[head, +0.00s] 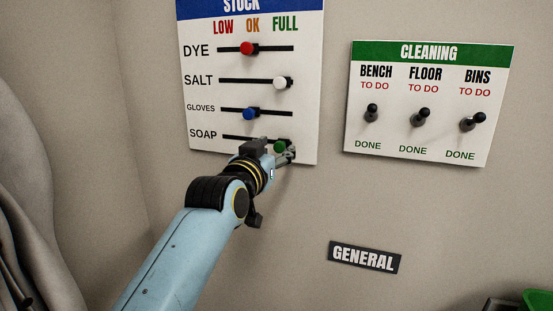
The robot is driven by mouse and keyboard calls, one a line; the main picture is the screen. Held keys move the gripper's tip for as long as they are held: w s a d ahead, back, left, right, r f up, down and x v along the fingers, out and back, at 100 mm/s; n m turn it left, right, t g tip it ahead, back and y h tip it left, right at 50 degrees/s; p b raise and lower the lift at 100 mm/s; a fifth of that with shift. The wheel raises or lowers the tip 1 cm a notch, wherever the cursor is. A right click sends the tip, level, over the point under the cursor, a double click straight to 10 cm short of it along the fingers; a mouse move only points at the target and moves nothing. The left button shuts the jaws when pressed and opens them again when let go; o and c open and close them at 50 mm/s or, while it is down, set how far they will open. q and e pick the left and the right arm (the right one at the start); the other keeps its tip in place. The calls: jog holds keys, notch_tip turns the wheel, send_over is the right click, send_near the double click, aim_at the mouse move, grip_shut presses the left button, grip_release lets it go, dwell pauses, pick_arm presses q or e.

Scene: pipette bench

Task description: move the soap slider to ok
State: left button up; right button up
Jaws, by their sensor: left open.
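The stock board (200,110) hangs on the wall with columns low, ok and full. The soap slider has a green knob (280,146) near the right end of the bottom track, under full. My left gripper (284,154) is open at the green knob, with fingers close around or beside it; I cannot tell whether they touch it. The gripper and wrist hide part of the soap track. My right gripper is not in view.
The gloves slider's blue knob (250,114) sits just above my gripper. The salt knob (281,83) and dye knob (247,48) are higher up. A cleaning board (430,140) with toggle switches hangs to the right. A general sign (364,257) is below.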

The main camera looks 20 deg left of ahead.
pick_arm(q)
jog(key=shift+w, duration=0.65)
grip_shut()
